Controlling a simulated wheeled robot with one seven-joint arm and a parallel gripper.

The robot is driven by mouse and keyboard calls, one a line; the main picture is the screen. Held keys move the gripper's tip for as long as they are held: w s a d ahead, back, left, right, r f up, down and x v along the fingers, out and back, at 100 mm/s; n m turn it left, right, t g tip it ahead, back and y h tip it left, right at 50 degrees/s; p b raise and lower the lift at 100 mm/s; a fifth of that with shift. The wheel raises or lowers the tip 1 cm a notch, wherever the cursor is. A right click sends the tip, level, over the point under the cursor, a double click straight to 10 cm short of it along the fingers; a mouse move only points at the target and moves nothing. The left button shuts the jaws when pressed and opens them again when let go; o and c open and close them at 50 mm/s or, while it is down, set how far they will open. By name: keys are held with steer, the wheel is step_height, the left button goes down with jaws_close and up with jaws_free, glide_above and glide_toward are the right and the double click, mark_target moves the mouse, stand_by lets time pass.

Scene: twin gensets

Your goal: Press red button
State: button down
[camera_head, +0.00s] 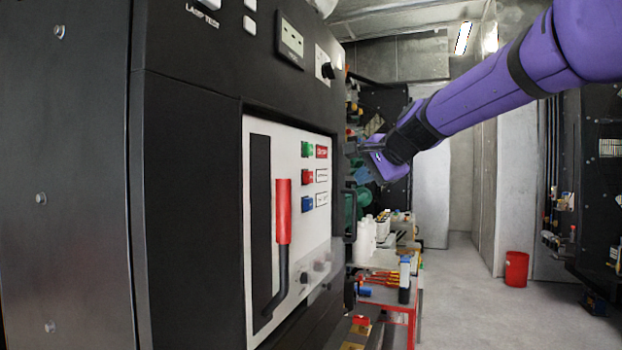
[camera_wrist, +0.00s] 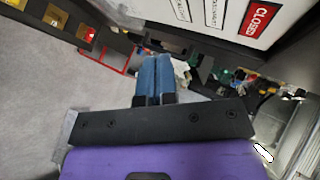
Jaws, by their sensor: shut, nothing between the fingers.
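My gripper (camera_head: 363,172) has blue fingers and is to the right of the panel, apart from the button. In the wrist view its fingers (camera_wrist: 156,76) are together and empty. The panel's white face (camera_wrist: 157,8) and its red CLOSED label (camera_wrist: 262,18) show there along the top. No button shows in the wrist view.
A red-handled lever (camera_head: 283,212) stands out from the panel, left of the buttons. A red-framed cart (camera_head: 385,290) with bottles and tools stands beyond the cabinet. A red bucket (camera_head: 516,269) is on the floor. The aisle floor (camera_head: 465,300) is clear.

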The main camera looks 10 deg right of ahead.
steer(key=w+a, duration=0.5)
steer(key=a, duration=0.2)
stand_by(0.3)
stand_by(2.0)
steer(key=shift+w+a, duration=0.25)
steer(key=shift+a, duration=0.05)
steer(key=shift+w+a, duration=0.3)
steer(key=shift+a, duration=0.15)
stand_by(0.9)
steer(key=shift+d, duration=0.1)
steer(key=shift+s+d, duration=0.55)
steer(key=shift+d, duration=0.1)
steer(key=shift+s+d, duration=0.75)
steer(key=shift+d, duration=0.25)
steer(key=shift+s+d, duration=0.7)
steer(key=shift+d, duration=0.3)
